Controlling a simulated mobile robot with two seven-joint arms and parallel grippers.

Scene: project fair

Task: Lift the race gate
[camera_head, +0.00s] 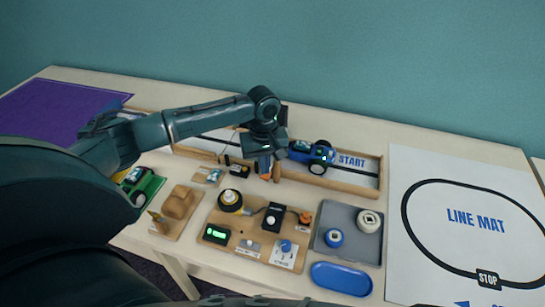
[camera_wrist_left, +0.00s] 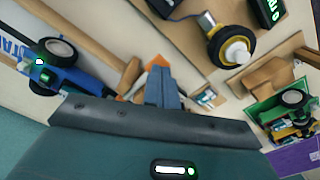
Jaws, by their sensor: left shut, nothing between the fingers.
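A wooden-framed race track (camera_head: 345,184) with the word START runs along the back of the table. A blue car (camera_head: 312,154) stands on it. My left gripper (camera_head: 264,172) points down at the track's front rail, left of the car. Its fingers (camera_wrist_left: 162,92) are shut and empty in the left wrist view. A small brown upright piece (camera_head: 277,172) stands close beside the fingertips; it also shows in the wrist view (camera_wrist_left: 131,74). It may be part of the race gate, but my gripper hides most of that spot. I cannot tell whether they touch. My right gripper is not in view.
A wooden board (camera_head: 217,217) with electronic parts lies in front of the track. A grey tray (camera_head: 345,249) with two wheels and a blue dish (camera_head: 341,279) are right of it. A green car (camera_head: 142,187) stands left. A line mat (camera_head: 470,235) covers the right.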

